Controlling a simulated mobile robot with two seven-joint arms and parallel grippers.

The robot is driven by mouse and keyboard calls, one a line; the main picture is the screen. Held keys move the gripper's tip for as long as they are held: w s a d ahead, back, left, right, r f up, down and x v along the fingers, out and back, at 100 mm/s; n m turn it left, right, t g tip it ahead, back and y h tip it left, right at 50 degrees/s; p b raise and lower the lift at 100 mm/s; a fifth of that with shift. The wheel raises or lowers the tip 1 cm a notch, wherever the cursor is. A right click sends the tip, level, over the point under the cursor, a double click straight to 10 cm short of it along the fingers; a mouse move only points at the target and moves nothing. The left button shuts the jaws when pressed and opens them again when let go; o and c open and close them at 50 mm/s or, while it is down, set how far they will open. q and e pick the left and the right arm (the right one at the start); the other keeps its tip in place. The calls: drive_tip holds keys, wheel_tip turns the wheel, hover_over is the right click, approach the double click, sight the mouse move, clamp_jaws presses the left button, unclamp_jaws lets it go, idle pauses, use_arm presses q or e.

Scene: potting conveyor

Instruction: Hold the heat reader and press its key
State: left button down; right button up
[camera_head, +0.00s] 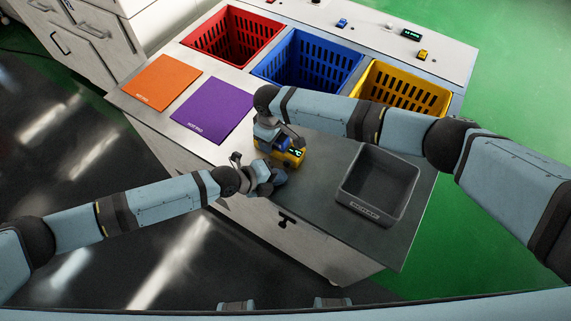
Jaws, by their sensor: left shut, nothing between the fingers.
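The heat reader (293,157) is a small yellow device with a lit green display, on the grey work surface near the front edge. My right gripper (291,143) reaches down onto it from behind. Its fingers are partly hidden against the reader, so I cannot tell whether they grip it. My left gripper (278,179) is shut and empty, low in front of the reader and close to it. I cannot make out the reader's key, and I cannot tell whether the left fingertips touch the reader.
A grey open tray (347,196) stands to the right. Red (195,44), blue (262,72) and yellow (366,80) baskets line the back. Orange (160,83) and purple (212,109) mats lie left. The surface between reader and tray is clear.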

use_arm(q)
drive_tip(key=shift+w+d, duration=0.2)
drive_tip(key=shift+w, duration=0.1)
drive_tip(key=shift+w+d, duration=0.3)
drive_tip(key=shift+w, duration=0.15)
idle(0.7)
drive_tip(key=shift+s+a, duration=0.55)
drive_tip(key=shift+s, duration=0.25)
drive_tip(key=shift+s+a, duration=0.7)
drive_tip(key=shift+s, duration=0.35)
drive_tip(key=shift+s+a, duration=0.7)
drive_tip(key=shift+s, duration=0.35)
use_arm(e)
drive_tip(key=o, duration=1.1)
